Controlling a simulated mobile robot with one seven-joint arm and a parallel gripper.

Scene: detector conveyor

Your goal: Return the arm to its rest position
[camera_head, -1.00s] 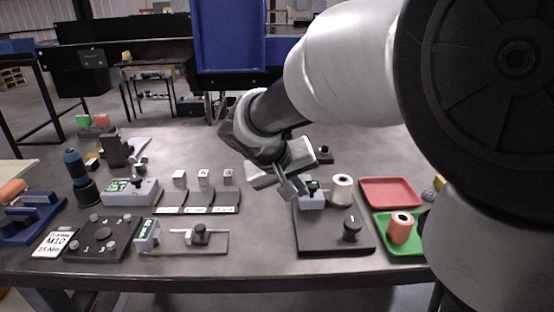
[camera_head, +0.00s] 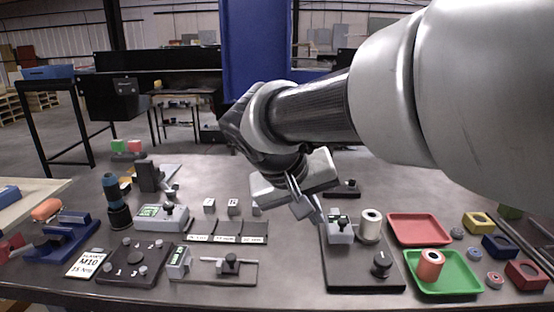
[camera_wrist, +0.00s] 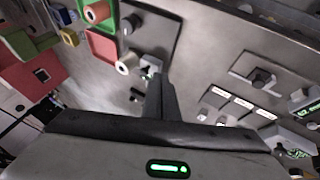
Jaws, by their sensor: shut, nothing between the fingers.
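My gripper (camera_head: 308,207) hangs above the table in the head view, just left of and above a dark plate fixture (camera_head: 362,278). Its fingers are shut together with nothing between them. In the wrist view the closed fingers (camera_wrist: 160,98) point over the tabletop. The fixture carries a grey block with a small display (camera_head: 340,231), a white roll (camera_head: 370,225) and a black knob (camera_head: 381,263). The pale and dark arm links are mine and cover the upper right of the head view.
Right of the fixture lie a red tray (camera_head: 419,229) and a green tray (camera_head: 465,276) with an orange roll (camera_head: 430,264). Coloured blocks stand at far right. Left are a drill-like tool (camera_head: 116,203), a bolt plate (camera_head: 133,259) and labelled pads (camera_head: 227,230) with small blocks behind.

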